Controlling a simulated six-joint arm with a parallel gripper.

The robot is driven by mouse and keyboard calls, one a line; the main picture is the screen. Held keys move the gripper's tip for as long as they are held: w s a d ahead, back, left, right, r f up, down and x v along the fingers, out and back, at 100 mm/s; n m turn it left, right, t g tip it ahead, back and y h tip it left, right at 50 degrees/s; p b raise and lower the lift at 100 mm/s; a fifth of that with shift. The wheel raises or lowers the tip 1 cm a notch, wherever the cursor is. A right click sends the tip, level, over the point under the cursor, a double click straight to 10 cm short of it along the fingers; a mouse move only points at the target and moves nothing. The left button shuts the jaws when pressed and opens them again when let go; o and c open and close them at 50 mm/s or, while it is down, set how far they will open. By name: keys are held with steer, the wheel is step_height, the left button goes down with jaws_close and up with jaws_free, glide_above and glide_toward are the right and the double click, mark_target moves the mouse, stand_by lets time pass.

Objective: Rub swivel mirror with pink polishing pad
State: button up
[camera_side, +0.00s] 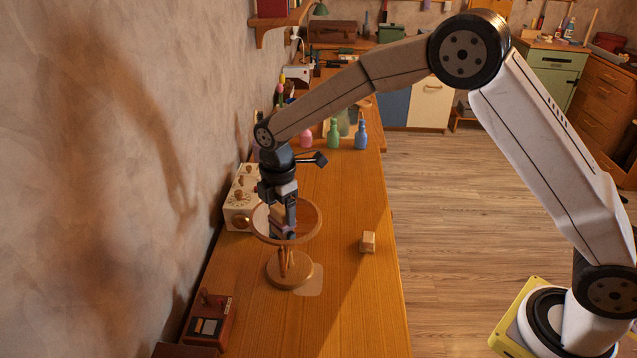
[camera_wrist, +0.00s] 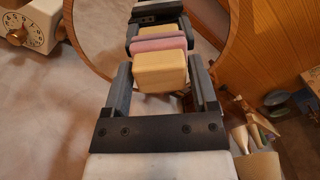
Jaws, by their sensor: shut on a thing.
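The swivel mirror (camera_side: 305,214) is round with a wooden frame and stands on a round wooden base on the bench. Its frame (camera_wrist: 234,32) arcs around my gripper in the wrist view. My gripper (camera_side: 288,228) is at the mirror's face. In the wrist view my gripper (camera_wrist: 163,75) is shut on the pink polishing pad (camera_wrist: 157,45), which has a pale wooden block (camera_wrist: 160,71) as its back. The pink side faces the glass, and its reflection shows right behind it. The pad is very close to the glass; I cannot tell whether they touch.
A small pale block (camera_side: 367,242) lies on the bench right of the mirror. A cream box with dials (camera_side: 240,200) stands behind it by the wall. A reddish-brown box (camera_side: 209,319) is at the front left. Coloured bottles (camera_side: 333,135) stand farther back. The bench's right side is mostly clear.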

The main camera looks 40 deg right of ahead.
steer(key=w+d, duration=0.3)
steer(key=shift+w+d, duration=0.15)
steer(key=shift+w, duration=0.1)
steer(key=shift+s+a, duration=2.4)
steer(key=shift+s, duration=0.15)
steer(key=shift+s+a+r, duration=0.1)
steer(key=shift+s+a, duration=0.05)
step_height(320, 180, up, 8)
